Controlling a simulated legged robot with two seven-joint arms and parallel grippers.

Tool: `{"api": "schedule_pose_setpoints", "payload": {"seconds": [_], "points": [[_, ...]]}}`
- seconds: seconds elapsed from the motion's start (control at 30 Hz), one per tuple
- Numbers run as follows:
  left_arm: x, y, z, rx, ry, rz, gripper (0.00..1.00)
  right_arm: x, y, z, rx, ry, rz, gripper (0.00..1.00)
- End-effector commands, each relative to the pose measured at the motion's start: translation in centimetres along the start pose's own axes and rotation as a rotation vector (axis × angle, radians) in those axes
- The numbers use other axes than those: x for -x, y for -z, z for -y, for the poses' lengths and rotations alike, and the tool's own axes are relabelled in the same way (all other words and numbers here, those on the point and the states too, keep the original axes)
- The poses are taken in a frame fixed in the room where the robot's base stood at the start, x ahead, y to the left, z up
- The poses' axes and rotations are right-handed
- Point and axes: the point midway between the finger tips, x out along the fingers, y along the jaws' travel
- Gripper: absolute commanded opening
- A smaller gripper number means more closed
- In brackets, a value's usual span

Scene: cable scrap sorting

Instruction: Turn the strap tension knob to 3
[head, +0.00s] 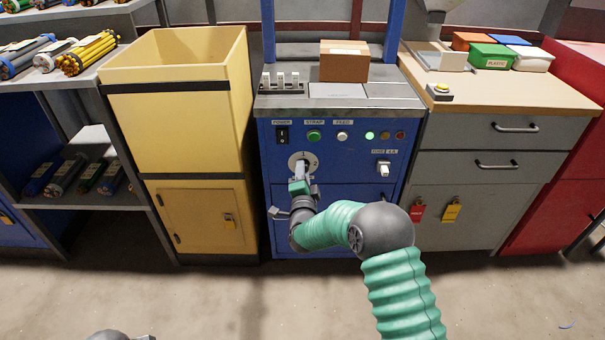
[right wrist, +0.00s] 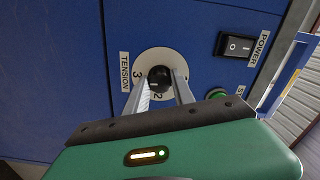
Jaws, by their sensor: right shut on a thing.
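The strap tension knob (right wrist: 160,78) is a black knob on a round white dial (right wrist: 140,66) beside a TENSION label (right wrist: 125,72). The numbers 3 and 2 show on the dial's near side; a short pale mark on the knob lies near the 2 side, but I cannot tell its exact setting. My right gripper (right wrist: 161,88) has its two fingers on either side of the knob, shut on it. In the head view, my right gripper (head: 301,170) reaches the dial (head: 303,158) on the blue machine and hides most of the knob.
The blue machine's panel (head: 337,215) has a black POWER switch (head: 283,135), a green STRAP button (head: 314,136), a white FEED button (head: 342,137) and a white-handled switch (head: 383,169). A yellow bin (head: 178,110) stands left, a grey drawer cabinet (head: 470,165) right.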

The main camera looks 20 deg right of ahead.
Motion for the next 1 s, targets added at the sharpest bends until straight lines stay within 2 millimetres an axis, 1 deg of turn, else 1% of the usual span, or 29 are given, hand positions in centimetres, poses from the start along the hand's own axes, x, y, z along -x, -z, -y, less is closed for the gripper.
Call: {"api": "schedule_pose_setpoints", "payload": {"seconds": [0.03, 0.27, 0.7, 0.73, 0.87, 0.9, 1.0], "points": [[-0.1, -0.02, 0.0, 0.0, 0.0, 0.0, 0.0, 0.1, -0.02, -0.51, -0.017, -0.009, 0.001, 0.0], [-0.16, -0.04, 0.0, 0.0, 0.0, 0.0, 0.0, 0.13, -0.08, -0.53, -0.07, -0.01, 0.002, 0.0], [-0.17, -0.04, 0.0, 0.0, 0.0, 0.0, 0.0, 0.14, -0.06, -0.65, -0.078, -0.013, 0.001, 0.0], [-0.17, -0.04, 0.0, 0.0, 0.0, 0.0, 0.0, 0.14, -0.06, -0.65, -0.078, -0.013, 0.001, 0.32], [-0.17, -0.04, 0.0, 0.0, 0.0, 0.0, 0.0, 0.11, -0.04, -0.54, -0.078, -0.011, 0.001, 0.49], [-0.17, -0.04, 0.0, 0.0, 0.0, 0.0, 0.0, 0.1, -0.03, -0.48, -0.078, -0.01, 0.001, 0.52], [-0.16, -0.04, 0.0, 0.0, 0.0, 0.0, 0.0, 0.08, -0.02, -0.36, -0.078, -0.007, 0.0, 0.52]]}}
